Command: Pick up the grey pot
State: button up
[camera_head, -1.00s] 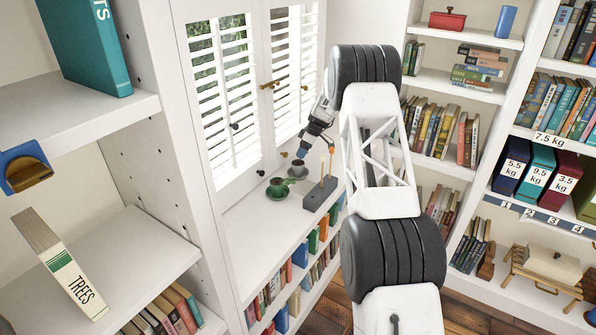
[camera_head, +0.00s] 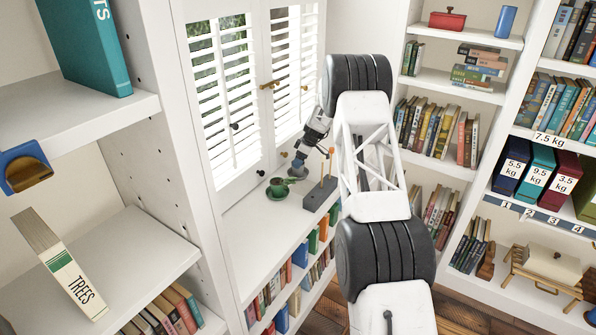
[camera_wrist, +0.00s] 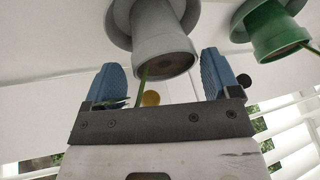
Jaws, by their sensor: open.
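The grey pot (camera_wrist: 165,40) stands on a grey saucer in the wrist view, with brown soil in its mouth and a green stem. My gripper (camera_wrist: 162,72) is open, with one blue finger on each side of the pot's rim. I cannot tell whether the fingers touch it. In the head view my gripper (camera_head: 299,160) is over the pot on the white windowsill shelf and mostly hides it.
A green pot (camera_head: 278,186) on a green saucer stands close by; it also shows in the wrist view (camera_wrist: 280,35). A grey block with orange-topped sticks (camera_head: 320,194) is close on the right. White shutters (camera_head: 233,92) rise behind. The shelf's left part is clear.

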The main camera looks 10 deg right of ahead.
jog(key=shift+c, duration=0.3)
jog(key=c, duration=1)
jog(key=shift+r, duration=0.1)
notch_tip(320, 180, up, 10)
dwell(0.4)
jog(key=shift+r, duration=0.15)
dwell(0.6)
jog(key=shift+r, duration=1.15)
jog(key=shift+r, duration=0.2)
